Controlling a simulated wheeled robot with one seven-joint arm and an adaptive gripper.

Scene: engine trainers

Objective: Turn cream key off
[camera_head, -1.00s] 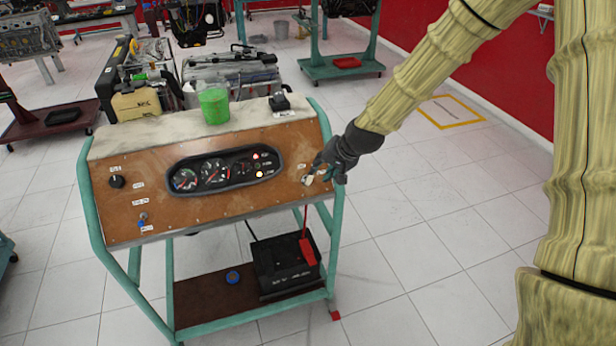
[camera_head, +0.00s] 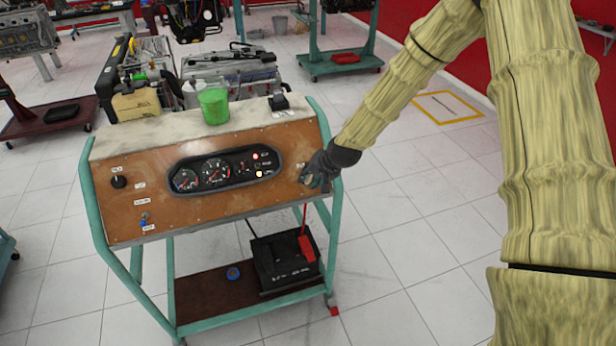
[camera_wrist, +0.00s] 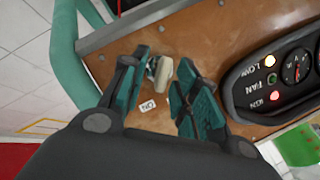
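The cream key (camera_wrist: 160,69) sits in the brown panel (camera_wrist: 200,45) of the trainer, beside a small white "ON" label (camera_wrist: 148,105) in the wrist view. My gripper (camera_wrist: 168,88) is open, with its teal-padded fingers on either side of the key. The left finger is very close to the key; whether it touches cannot be told. In the head view my gripper (camera_head: 314,180) is at the panel's right end and hides the key.
The gauge cluster (camera_head: 226,169) with lit red and cream lamps is left of my gripper. A green cup (camera_head: 213,106) and a small black box (camera_head: 279,102) stand on the panel's top. The teal frame (camera_head: 334,220) runs close by on the right. A black battery (camera_head: 283,264) sits below.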

